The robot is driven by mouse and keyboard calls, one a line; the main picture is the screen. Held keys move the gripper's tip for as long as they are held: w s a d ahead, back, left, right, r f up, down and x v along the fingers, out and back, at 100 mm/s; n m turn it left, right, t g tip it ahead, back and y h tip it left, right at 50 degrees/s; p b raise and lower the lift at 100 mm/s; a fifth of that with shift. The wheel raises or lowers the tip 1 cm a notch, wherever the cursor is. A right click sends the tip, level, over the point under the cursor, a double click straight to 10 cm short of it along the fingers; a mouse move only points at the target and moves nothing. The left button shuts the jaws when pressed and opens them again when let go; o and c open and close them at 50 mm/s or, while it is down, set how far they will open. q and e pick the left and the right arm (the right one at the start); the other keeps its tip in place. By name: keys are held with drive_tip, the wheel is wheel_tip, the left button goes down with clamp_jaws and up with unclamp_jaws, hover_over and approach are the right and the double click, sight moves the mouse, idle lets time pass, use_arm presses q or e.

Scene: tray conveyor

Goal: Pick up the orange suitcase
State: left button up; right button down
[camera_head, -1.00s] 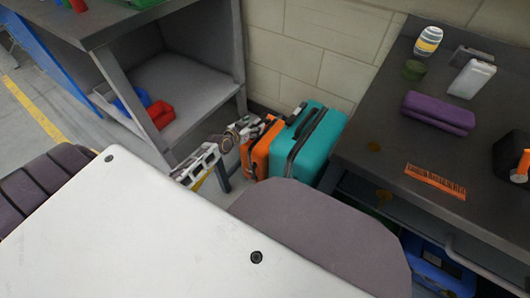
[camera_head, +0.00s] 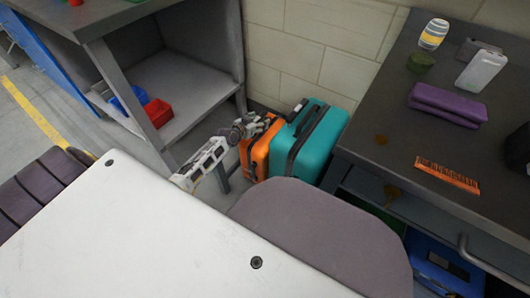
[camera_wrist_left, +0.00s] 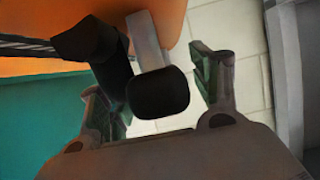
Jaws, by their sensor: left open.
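The orange suitcase (camera_head: 259,152) stands upright on the floor, beside the larger teal suitcase (camera_head: 319,147). My left gripper (camera_head: 262,124) is over the top of the orange suitcase in the head view and hides part of it. In the left wrist view, the orange suitcase (camera_wrist_left: 60,14) fills the top left. A black grip with a grey bar, seemingly its handle (camera_wrist_left: 160,92), lies between the open fingers of my left gripper (camera_wrist_left: 155,88). I cannot tell whether the fingers touch it. My right gripper is not in view.
The teal suitcase shows at the left of the wrist view (camera_wrist_left: 28,125). A grey shelf unit (camera_head: 185,90) stands left of the suitcases, a dark workbench (camera_head: 400,120) right, a block wall (camera_head: 310,45) behind. A strip of floor is free below the shelf.

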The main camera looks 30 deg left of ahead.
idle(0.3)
use_arm(q)
clamp_jaws()
idle(0.4)
drive_tip(key=shift+w+r, duration=0.1)
drive_tip(key=shift+r, duration=0.1)
